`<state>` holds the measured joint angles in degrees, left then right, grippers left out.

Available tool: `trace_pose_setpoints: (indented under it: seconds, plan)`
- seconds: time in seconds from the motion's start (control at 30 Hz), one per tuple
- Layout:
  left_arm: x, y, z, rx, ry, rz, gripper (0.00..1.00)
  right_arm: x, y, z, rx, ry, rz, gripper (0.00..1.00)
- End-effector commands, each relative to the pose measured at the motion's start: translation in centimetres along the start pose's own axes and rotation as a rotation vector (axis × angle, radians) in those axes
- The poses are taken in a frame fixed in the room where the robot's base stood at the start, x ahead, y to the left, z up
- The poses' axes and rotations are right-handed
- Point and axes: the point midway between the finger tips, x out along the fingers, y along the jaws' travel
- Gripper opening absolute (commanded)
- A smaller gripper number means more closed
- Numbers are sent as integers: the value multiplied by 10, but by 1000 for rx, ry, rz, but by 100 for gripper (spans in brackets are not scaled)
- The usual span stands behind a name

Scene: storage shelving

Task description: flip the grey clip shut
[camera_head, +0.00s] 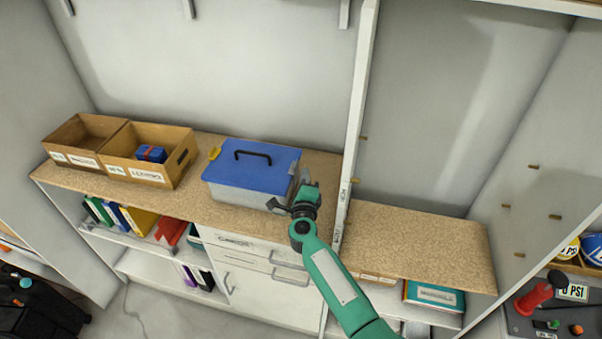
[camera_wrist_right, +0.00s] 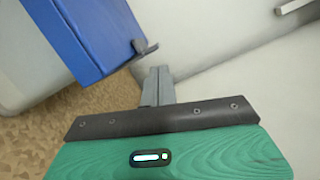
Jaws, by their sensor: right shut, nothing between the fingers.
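A storage box with a clear body (camera_head: 236,194) and a blue lid (camera_head: 262,178) stands on the wooden shelf top. The lid has a black handle, and a yellow clip (camera_head: 215,153) shows at its left end. In the right wrist view, the grey clip (camera_wrist_right: 145,49) sticks out from the edge of the blue lid (camera_wrist_right: 85,35). My right gripper (camera_wrist_right: 158,72) is shut and empty, its fingertips just below the clip in that view. Whether they touch it, I cannot tell. In the head view my right gripper (camera_head: 304,184) is at the box's right end and hides the clip. My left gripper is not in view.
A white upright panel (camera_head: 352,130) stands close to the right of my gripper. Two open cardboard bins (camera_head: 150,176) stand left of the box. Drawers (camera_head: 250,250) and shelves with binders lie below. The lower wooden surface (camera_head: 420,235) at right is clear.

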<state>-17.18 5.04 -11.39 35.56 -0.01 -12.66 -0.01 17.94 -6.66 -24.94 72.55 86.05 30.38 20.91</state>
Motion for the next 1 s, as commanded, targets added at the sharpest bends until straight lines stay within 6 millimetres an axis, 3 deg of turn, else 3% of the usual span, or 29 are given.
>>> trace_pose_setpoints:
  seconds: [0.2, 0.5, 1.0]
  plan:
    - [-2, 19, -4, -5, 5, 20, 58, 0, -1, 5, 4, 0, 1, 0]
    - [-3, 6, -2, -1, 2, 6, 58, 1, -2, 5, 4, 1, 0, 0]
    - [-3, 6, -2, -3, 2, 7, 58, 0, -3, 6, 4, 0, 0, 0]
